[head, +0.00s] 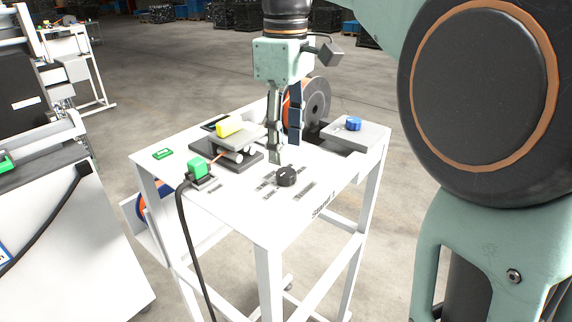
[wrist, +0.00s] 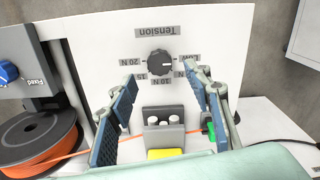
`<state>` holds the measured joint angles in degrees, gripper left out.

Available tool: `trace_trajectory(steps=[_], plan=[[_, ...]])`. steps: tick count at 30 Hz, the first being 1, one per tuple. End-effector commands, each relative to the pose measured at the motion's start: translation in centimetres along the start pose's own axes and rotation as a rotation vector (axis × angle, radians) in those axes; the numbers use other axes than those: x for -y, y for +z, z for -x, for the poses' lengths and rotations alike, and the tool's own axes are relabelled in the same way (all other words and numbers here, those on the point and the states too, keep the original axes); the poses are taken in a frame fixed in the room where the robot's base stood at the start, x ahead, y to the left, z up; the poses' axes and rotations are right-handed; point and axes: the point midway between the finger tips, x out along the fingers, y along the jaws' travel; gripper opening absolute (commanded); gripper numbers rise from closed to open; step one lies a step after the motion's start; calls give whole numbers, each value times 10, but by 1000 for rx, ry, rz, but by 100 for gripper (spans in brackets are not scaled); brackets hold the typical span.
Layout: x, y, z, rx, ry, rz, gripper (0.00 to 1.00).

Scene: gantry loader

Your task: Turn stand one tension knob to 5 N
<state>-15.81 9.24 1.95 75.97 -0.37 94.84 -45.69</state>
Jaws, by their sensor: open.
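The black round tension knob (head: 286,176) sits on the white top of the stand (head: 235,205), near its front edge. In the wrist view the knob (wrist: 160,63) lies below the "Tension" label, which reads upside down. Around it are marks for 20 N at left, 15 and 10 N below, and Low at upper right. The 5 N mark is partly hidden by the right finger. I cannot clearly read where the knob points. My gripper (head: 285,151) is open and empty, pointing down above and behind the knob. Its fingers (wrist: 160,82) are apart, not touching the knob.
An orange cable spool (wrist: 38,140) stands beside the gripper. A roller unit with a yellow block (head: 230,126) and a green connector (head: 198,168) with a black cable are left of the knob. A blue knob (head: 353,124) marked Fixed is at the back right. A white machine stands left.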

Motion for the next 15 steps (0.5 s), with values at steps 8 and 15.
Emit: trace_trajectory(steps=[8, 15], plan=[[0, 0, -45, 0, -1, -1, 46], [0, 0, -59, -1, 0, -2, 46]])
